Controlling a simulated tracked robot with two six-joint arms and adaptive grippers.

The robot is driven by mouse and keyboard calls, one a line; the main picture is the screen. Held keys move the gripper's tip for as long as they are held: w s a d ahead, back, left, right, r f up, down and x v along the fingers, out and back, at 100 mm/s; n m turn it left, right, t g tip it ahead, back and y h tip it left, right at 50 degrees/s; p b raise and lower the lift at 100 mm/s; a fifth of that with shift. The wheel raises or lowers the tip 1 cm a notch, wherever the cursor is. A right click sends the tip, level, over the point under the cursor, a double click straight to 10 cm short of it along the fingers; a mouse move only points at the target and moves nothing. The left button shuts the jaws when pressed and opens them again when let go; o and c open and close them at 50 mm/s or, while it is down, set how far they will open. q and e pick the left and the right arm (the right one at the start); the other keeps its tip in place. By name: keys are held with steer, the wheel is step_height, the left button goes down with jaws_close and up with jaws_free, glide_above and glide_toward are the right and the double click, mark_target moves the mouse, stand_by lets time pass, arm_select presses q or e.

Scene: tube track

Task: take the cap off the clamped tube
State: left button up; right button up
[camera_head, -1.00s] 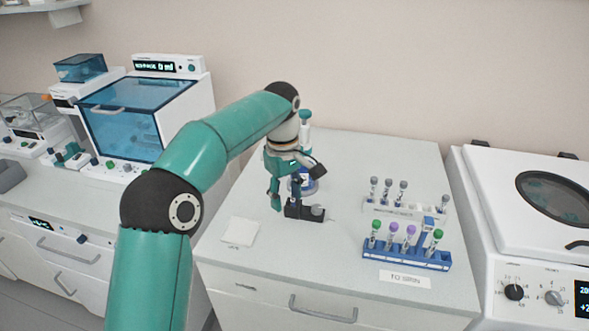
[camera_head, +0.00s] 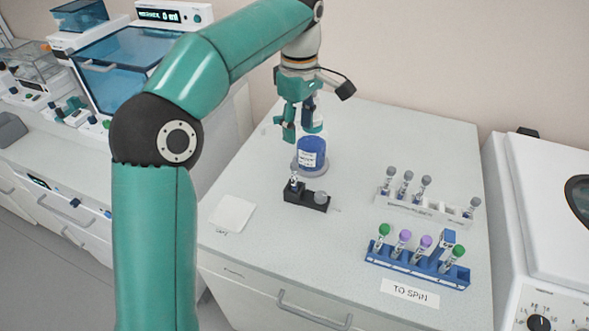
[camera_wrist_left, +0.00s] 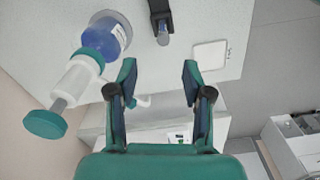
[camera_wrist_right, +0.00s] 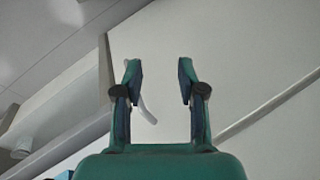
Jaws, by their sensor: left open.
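The clamp also shows at the top of the left wrist view (camera_wrist_left: 158,12). My left gripper (camera_head: 299,122) is above and behind the clamp, apart from it. Its fingers are open, with nothing between them in the left wrist view (camera_wrist_left: 158,80). My right gripper (camera_wrist_right: 160,75) is open and empty, away from the bench.
A blue dispenser bottle (camera_head: 311,155) stands just behind the clamp, close to my left gripper. A white pad (camera_head: 233,214) lies at left. A blue rack (camera_head: 415,264) and a white rack (camera_head: 425,208) hold capped tubes at right. A centrifuge (camera_head: 545,240) stands beyond.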

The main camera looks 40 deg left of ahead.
mark_target(295, 165)
arm_select(q)
step_height(295, 165, down, 3)
steer(key=shift+f, duration=0.15)
steer(key=f, duration=0.5)
steer(key=shift+s+a+f, duration=0.2)
steer(key=shift+s+f, duration=0.1)
steer(key=shift+s, duration=0.05)
steer(key=shift+f, duration=0.35)
steer(key=c, duration=0.8)
